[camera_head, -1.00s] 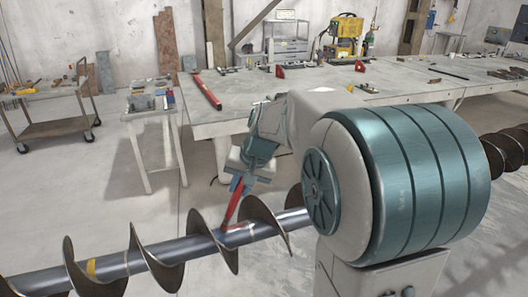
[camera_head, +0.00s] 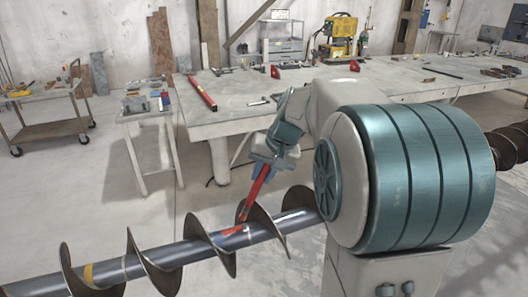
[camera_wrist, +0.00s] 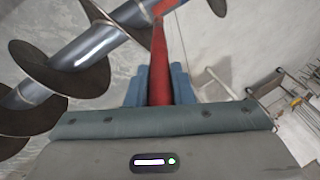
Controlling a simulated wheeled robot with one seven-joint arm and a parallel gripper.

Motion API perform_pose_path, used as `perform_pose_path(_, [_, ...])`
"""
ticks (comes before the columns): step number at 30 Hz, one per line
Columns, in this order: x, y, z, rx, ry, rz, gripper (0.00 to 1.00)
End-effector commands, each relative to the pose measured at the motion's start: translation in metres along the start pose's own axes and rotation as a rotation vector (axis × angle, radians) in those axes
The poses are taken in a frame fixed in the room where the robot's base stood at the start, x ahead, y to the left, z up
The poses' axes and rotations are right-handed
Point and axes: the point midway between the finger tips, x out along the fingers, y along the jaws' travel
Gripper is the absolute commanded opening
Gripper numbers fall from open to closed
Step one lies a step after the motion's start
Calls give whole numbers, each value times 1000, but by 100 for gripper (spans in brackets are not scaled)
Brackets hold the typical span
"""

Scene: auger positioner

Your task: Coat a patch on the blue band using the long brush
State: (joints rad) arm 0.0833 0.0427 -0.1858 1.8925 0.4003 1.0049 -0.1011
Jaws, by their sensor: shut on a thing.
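My gripper (camera_head: 268,163) is shut on the red handle of the long brush (camera_head: 256,188). The brush slants down to the auger shaft (camera_head: 200,248), between two spiral flights. In the wrist view the red handle (camera_wrist: 160,65) runs up between the two blue fingers (camera_wrist: 160,88) to the shaft (camera_wrist: 88,45). I cannot tell whether the bristles touch the metal. The shaft is bluish steel; I cannot make out a distinct blue band.
Dark spiral flights (camera_head: 153,272) stand out along the shaft on both sides of the brush. A long grey workbench (camera_head: 240,112) with tools is behind. A small stand (camera_head: 150,115) and a cart (camera_head: 50,128) are at left, with open floor between.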

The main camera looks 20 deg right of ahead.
Motion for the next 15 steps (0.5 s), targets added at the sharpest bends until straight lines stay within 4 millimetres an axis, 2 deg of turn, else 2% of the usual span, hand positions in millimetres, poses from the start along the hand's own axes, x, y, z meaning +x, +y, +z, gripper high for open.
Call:
perform_pose_path(3, [-14,-5,-3,0,0,0,0])
perform_pose_path(15, [-42,-17,-9,-2,0,0,0])
